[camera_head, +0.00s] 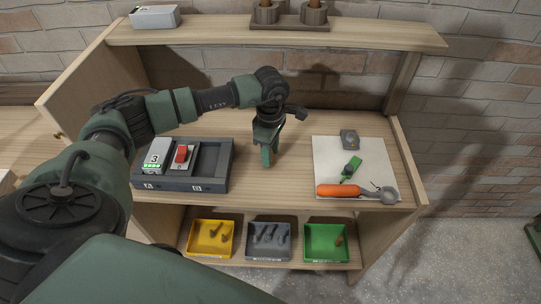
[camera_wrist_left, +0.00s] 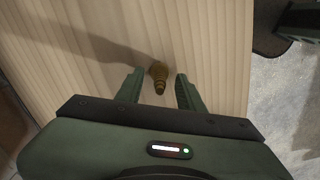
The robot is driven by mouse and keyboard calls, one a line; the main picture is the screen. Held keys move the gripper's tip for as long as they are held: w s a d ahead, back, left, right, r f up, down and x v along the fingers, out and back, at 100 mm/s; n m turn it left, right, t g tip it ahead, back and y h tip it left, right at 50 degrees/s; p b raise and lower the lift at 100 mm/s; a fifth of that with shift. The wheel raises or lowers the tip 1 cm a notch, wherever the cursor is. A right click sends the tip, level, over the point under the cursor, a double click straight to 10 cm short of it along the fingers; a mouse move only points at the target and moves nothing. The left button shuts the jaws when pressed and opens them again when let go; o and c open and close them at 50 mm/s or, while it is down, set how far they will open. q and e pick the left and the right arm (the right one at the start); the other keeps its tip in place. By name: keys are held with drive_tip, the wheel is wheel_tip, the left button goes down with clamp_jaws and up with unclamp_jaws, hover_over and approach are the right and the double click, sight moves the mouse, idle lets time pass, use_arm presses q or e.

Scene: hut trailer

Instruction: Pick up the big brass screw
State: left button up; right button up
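A brass screw (camera_wrist_left: 158,72) shows in the left wrist view on the light wood table top, its far end between the two fingertips of my left gripper. My left gripper (camera_head: 267,158) points down over the middle of the table in the head view. Its fingers are open, with a gap on each side of the screw in the left wrist view. I cannot tell how far the fingertips are above the wood. In the head view I cannot make out the screw; the gripper seems to hide it. My right gripper is not in view.
A dark tray (camera_head: 222,165) with a charger and a red-topped part is left of the gripper. A white mat (camera_head: 325,150) with an orange-handled tool (camera_head: 340,190) lies right. Below stand yellow (camera_head: 193,240), grey (camera_head: 252,254) and green (camera_head: 313,252) bins with small parts. An upper shelf (camera_head: 380,36) is behind.

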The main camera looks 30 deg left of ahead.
use_arm(q)
clamp_jaws()
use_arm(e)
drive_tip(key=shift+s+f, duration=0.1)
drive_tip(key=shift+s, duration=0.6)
